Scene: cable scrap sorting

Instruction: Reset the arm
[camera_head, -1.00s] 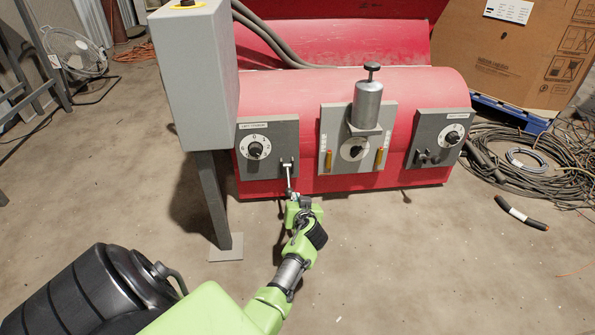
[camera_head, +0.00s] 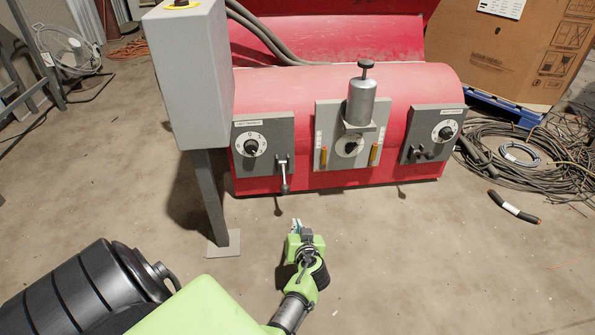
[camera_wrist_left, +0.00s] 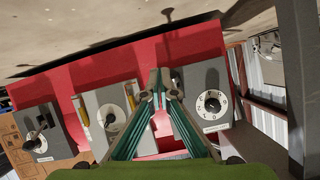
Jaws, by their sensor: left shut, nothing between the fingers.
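My left gripper (camera_head: 296,226) is over the floor in front of the red machine (camera_head: 290,185), apart from it. In the left wrist view my left gripper (camera_wrist_left: 162,88) is shut and empty, its fingertips close together. The left grey panel (camera_head: 275,130) has a black dial (camera_head: 251,146) and a metal lever (camera_head: 283,172) that points down. The gripper is just below and apart from this lever. The right panel (camera_head: 425,120) has a dial (camera_head: 446,132) and a dark lever (camera_head: 420,153). My right gripper is not in view.
A grey box (camera_head: 190,80) on a post (camera_head: 212,195) stands close on the left. The middle panel carries a silver cylinder (camera_head: 361,102). Coiled cables (camera_head: 520,160) and a short black cable piece (camera_head: 515,207) lie on the right. The floor in front is clear.

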